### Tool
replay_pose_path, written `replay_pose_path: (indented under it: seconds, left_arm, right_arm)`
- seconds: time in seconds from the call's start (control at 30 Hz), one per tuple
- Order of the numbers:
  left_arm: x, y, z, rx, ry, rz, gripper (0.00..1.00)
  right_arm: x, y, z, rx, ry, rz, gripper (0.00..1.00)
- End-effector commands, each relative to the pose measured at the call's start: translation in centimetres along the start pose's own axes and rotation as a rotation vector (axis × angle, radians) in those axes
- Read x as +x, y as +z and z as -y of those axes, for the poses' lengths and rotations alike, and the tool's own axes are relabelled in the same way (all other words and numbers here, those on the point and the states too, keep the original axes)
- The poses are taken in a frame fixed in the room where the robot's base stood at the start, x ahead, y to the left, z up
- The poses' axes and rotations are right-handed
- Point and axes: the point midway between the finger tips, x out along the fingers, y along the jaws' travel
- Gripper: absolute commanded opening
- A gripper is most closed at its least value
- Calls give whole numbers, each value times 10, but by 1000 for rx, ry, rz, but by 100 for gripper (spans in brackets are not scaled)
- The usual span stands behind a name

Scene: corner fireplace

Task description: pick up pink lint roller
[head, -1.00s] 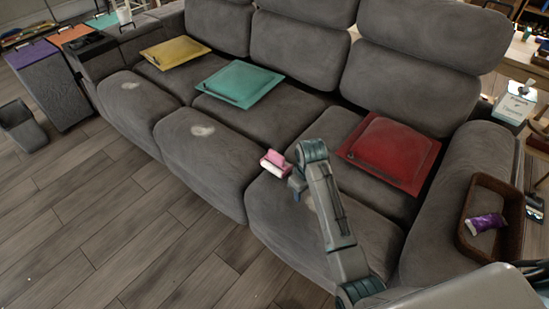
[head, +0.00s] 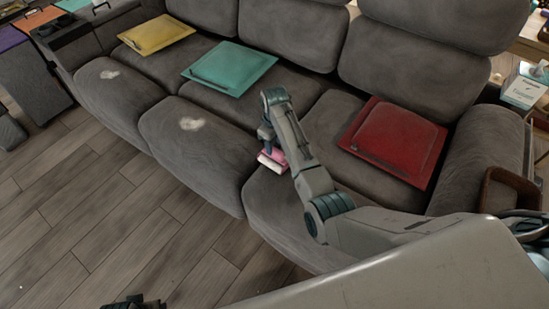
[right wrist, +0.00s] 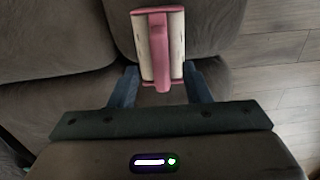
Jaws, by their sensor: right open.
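The pink lint roller (head: 270,160), pink with pale white sides, lies on the grey sofa seat near its front edge. In the right wrist view the roller (right wrist: 174,50) shows its pink handle bar along the middle. My right gripper (head: 266,141) is over the roller and partly hides it in the head view. In the right wrist view my right gripper (right wrist: 160,72) is open, with one blue finger on each side of the roller's near end. Neither finger is visibly closed on it.
The grey sofa (head: 200,153) has yellow (head: 156,33), teal (head: 229,67) and red (head: 393,140) cushions on it. Wooden floor lies open in front. A dark part shows at the bottom edge.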

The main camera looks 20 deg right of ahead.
Motion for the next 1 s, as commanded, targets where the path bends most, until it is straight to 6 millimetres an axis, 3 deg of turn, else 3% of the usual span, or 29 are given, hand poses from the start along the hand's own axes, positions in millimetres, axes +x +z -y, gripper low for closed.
replay_pose_path:
  seconds: [0.23,0.53,0.77,1.0]
  left_arm:
    - [-12,-3,0,1,0,-10,70]
    - [-20,-4,-1,2,0,-14,70]
    - [-18,-4,0,2,-1,-12,70]
    - [-16,-2,0,2,-1,-5,70]
  right_arm:
    - [38,1,1,0,-1,2,44]
    - [43,1,0,1,0,0,44]
    - [43,1,0,1,0,0,0]
    - [42,1,1,1,0,0,0]
